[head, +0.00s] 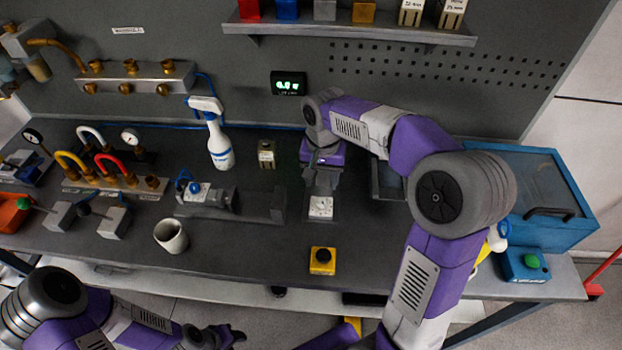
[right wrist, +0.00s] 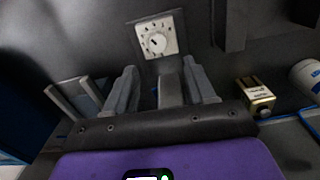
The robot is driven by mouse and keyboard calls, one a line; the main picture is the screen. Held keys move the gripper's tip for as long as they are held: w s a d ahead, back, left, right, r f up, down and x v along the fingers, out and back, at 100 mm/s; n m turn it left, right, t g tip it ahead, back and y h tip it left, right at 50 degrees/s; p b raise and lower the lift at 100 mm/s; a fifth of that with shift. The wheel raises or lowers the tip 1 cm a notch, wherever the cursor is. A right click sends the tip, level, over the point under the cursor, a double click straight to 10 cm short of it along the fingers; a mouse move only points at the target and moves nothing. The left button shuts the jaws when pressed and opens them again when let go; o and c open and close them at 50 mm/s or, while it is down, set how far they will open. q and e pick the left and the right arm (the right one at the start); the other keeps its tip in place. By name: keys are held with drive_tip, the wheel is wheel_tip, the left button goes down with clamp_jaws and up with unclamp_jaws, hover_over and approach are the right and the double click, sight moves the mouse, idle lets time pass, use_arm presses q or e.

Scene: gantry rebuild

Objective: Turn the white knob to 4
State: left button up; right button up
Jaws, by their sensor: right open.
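The white knob (head: 321,207) sits on a square white dial face with dark marks around it, on a grey mount on the bench. It also shows in the right wrist view (right wrist: 157,38), with a dark pointer at its middle; the numbers are too small to read. My right gripper (head: 322,181) is just behind the dial, pointing down. In the right wrist view its two grey fingers (right wrist: 160,82) are spread apart with no knob between them; the dial lies beyond the fingertips. My left gripper (head: 228,335) is low at the front, away from the dial; its jaws are unclear.
A yellow button box (head: 322,261) stands in front of the dial. A grey vise-like fixture (head: 215,198) and a white cup (head: 171,236) are to the left. A green-lit display (head: 288,84) is on the back panel. A blue case (head: 545,195) is at right.

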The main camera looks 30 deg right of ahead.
sight(321, 200)
drive_tip(key=f, duration=0.2)
drive_tip(key=f+b, duration=0.1)
drive_tip(key=f, duration=0.2)
drive_tip(key=f+b, duration=0.1)
drive_tip(key=f, duration=0.1)
drive_tip(key=shift+s+f, duration=0.2)
drive_tip(key=shift+s, duration=0.05)
clamp_jaws()
drive_tip(key=shift+r+n, duration=0.1)
drive_tip(key=shift+n, duration=0.3)
drive_tip(key=shift+n+p, duration=0.8)
drive_tip(key=shift+n, duration=0.1)
drive_tip(key=shift+n+p, duration=0.65)
drive_tip(key=shift+n, duration=0.95)
